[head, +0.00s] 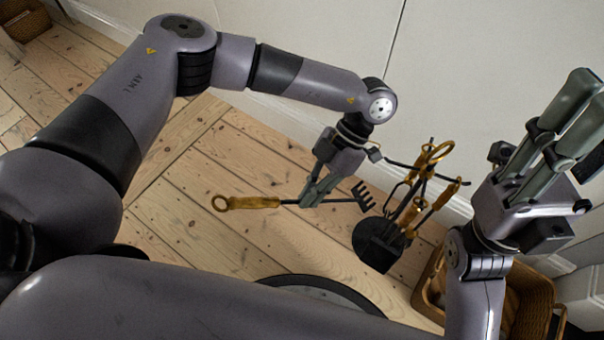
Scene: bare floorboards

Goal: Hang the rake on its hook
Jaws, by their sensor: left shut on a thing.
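The rake (245,202) has a golden-brown handle with a ring end at the left and a dark shaft ending in black tines at the right. My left gripper (312,203) is shut on the rake's shaft and holds it roughly level, left of the stand. The tool stand (378,245) has a round black base, dark upright arms and a ring top. Several gold-handled tools hang on it. The tines are close to the stand; I cannot tell if they touch. Which hook is free is not clear. My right gripper (580,115) is raised at the right, fingers pointing up, its opening unclear.
A wicker basket (535,290) stands on the floor at the lower right, partly behind my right arm. A white wall (460,80) runs behind the stand. Another basket (22,18) is at the far upper left. Bare floorboards (190,225) lie open left of the stand.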

